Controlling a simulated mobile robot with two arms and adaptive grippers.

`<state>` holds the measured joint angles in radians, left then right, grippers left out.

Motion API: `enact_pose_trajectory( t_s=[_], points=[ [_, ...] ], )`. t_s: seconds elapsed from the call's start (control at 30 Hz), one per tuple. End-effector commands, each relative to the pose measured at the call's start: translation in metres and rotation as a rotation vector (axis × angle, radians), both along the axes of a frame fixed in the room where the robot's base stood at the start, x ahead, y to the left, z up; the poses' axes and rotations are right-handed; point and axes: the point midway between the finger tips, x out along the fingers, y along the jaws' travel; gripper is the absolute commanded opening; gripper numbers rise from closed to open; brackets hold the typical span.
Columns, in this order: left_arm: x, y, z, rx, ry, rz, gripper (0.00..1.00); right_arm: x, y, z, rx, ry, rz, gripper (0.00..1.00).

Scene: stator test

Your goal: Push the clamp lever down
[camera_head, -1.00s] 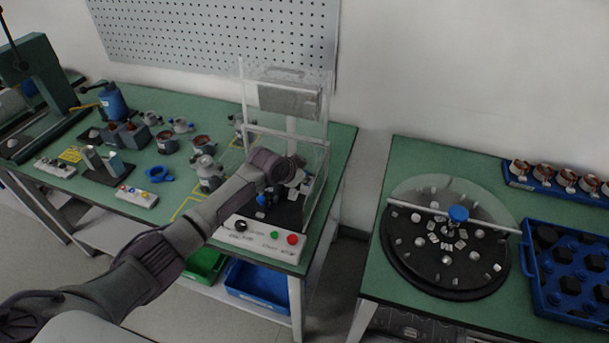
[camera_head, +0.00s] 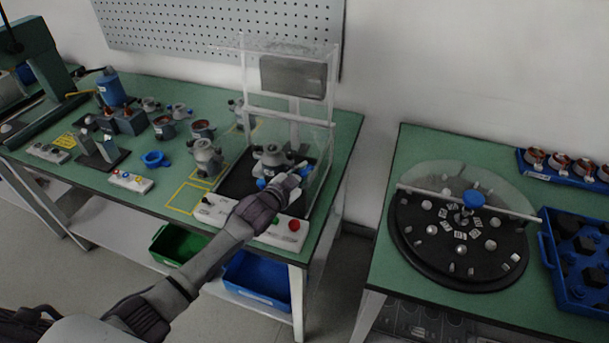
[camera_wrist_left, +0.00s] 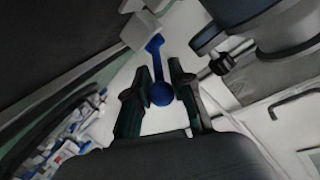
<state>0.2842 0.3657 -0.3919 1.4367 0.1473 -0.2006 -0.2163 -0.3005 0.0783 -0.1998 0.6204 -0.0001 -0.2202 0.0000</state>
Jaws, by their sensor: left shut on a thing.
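The clamp lever shows in the left wrist view as a blue rod ending in a round blue knob (camera_wrist_left: 160,95). The knob lies between the two fingertips of my left gripper (camera_wrist_left: 163,92), which is shut on it. A grey stator housing (camera_head: 270,160) stands on the station's black base, just left of the gripper. The lever is mostly hidden by the gripper in the head view. My right gripper is not in view.
A control box (camera_head: 292,234) with red and green buttons lies along the station's front, below my left arm. A round black turntable (camera_head: 455,267) and a blue tray (camera_head: 552,262) are on the right table.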

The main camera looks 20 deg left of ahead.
Motion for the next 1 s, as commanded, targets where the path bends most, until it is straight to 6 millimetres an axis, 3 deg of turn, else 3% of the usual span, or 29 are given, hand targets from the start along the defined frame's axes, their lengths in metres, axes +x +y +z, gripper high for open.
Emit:
enact_pose_trajectory(
  t_s=[0.47,0.5,0.53,0.83,1.0],
  points=[
    [0.000,0.000,-0.001,-0.002,-0.014,0.000,0.00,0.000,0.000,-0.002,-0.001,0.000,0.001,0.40],
    [0.000,0.000,-0.001,-0.002,-0.013,-0.001,0.27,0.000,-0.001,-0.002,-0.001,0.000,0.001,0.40],
    [0.000,0.000,-0.001,-0.002,-0.013,-0.001,0.32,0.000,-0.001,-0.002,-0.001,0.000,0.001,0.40],
    [-0.001,0.000,-0.001,-0.001,-0.012,0.000,0.32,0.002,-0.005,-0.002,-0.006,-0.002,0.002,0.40],
    [-0.017,0.005,0.000,0.000,-0.011,0.000,0.32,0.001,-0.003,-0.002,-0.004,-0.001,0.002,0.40]
  ],
)
